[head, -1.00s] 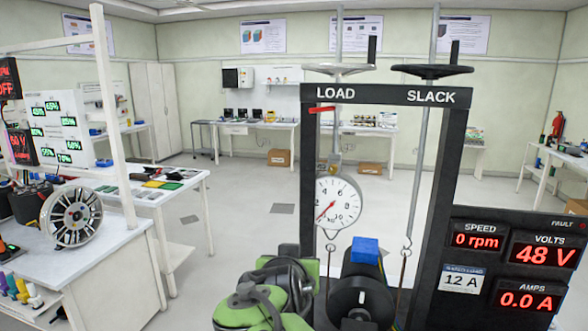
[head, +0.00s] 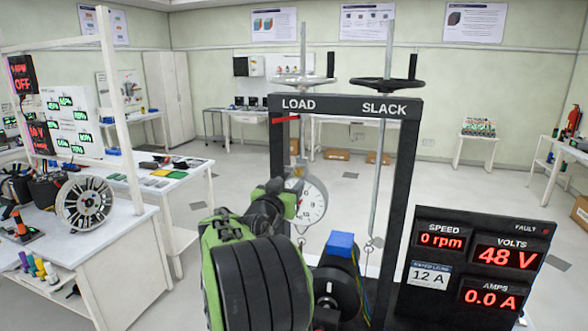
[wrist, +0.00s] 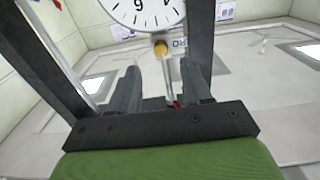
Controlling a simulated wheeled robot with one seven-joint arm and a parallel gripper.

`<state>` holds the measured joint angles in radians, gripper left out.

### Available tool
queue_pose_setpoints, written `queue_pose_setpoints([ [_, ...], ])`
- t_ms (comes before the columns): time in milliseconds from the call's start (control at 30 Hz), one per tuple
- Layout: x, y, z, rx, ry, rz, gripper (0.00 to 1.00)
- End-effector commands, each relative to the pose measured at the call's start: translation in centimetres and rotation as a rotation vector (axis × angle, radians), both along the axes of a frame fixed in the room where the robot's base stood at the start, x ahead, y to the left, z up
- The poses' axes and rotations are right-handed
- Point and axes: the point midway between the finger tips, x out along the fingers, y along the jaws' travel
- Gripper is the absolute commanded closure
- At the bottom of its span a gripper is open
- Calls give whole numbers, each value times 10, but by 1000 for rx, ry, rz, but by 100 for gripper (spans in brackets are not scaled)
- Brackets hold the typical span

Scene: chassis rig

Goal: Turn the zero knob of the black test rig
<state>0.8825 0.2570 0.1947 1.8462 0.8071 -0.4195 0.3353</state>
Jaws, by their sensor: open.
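The black test rig (head: 400,150) is a tall frame marked LOAD and SLACK. A round white dial (head: 316,204) hangs inside it, its left part hidden behind my gripper (head: 293,190) in the head view. In the wrist view the dial's lower part (wrist: 143,14) shows at the top. A small brass zero knob (wrist: 161,47) sits just below it, beside a partly hidden label ending in "RO". My gripper (wrist: 162,70) is open and empty, its two dark fingers on either side below the knob. The knob appears between and beyond the fingertips; I cannot tell how far.
Two handwheels (head: 387,84) top the rig. A blue block (head: 340,243) sits on a black motor below the dial. A panel (head: 470,265) at the right reads 0 rpm, 48 V and 0.0 A. A white bench (head: 110,240) stands at the left. Open floor lies behind.

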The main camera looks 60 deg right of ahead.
Motion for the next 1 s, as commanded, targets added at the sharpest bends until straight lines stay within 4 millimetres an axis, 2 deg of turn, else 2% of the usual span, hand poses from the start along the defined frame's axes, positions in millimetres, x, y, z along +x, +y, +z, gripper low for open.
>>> queue_pose_setpoints([
  [33,1,-14,5,3,0,-4,51],
  [100,4,-30,5,3,0,-2,51],
  [267,9,-56,4,2,-1,0,51],
  [400,11,-64,2,1,-1,2,51],
  [600,11,-64,0,1,0,2,51],
  [667,11,-64,0,1,0,2,59],
  [933,11,-63,0,1,0,2,100],
  [1000,11,-63,0,1,0,2,100],
])
